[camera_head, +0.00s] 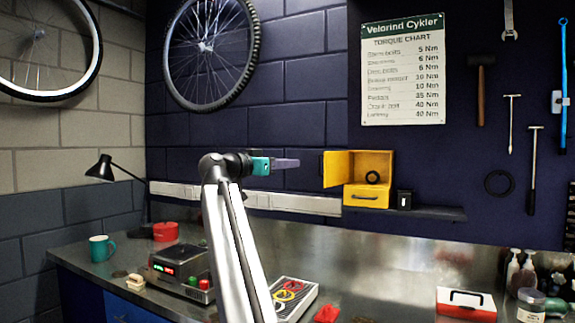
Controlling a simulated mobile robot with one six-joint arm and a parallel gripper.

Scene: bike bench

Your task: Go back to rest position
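My arm rises from the bottom middle of the view, and my gripper (285,163) points right, level with the yellow cabinet. The gripper is seen from the side, and its fingers overlap, so I cannot tell whether it is open or shut. I see nothing hanging from it. The small yellow cabinet (370,160) stands on the wall shelf (435,213) with its door swung open to the left. A dark ring (372,177) is inside it. My gripper appears left of the open door, with a visible gap between them.
The steel bench holds a teal mug (100,248), a red container (165,231), a device with lit displays (182,270), a tray with coloured rings (292,295) and a red-and-white box (466,304). Bottles (520,270) crowd the right end. A black lamp (103,168) stands at left.

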